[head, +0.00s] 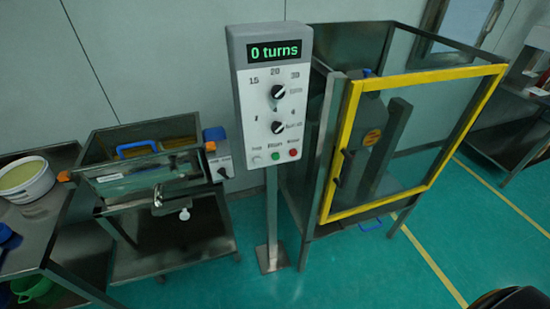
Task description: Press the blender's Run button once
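A grey control panel (241,110) stands upright on a post in the middle of the head view. Its display (275,51) reads "0 turns" in green. Two black knobs (278,91) sit below the display. A row of three buttons is at the bottom: a pale one on the left, a green one (276,156) under the middle label, which seems to read Run, and a red one (293,153) on the right. The blender (372,128) is a grey body behind the yellow-framed guard door (347,125), which appears closed. Neither gripper shows.
A sieve machine (145,180) on a steel cart stands left of the panel. A steel table (60,235) with a white tub (26,180) is at the far left. Green floor (350,270) is open in front. A dark shape (508,300) shows at the bottom right.

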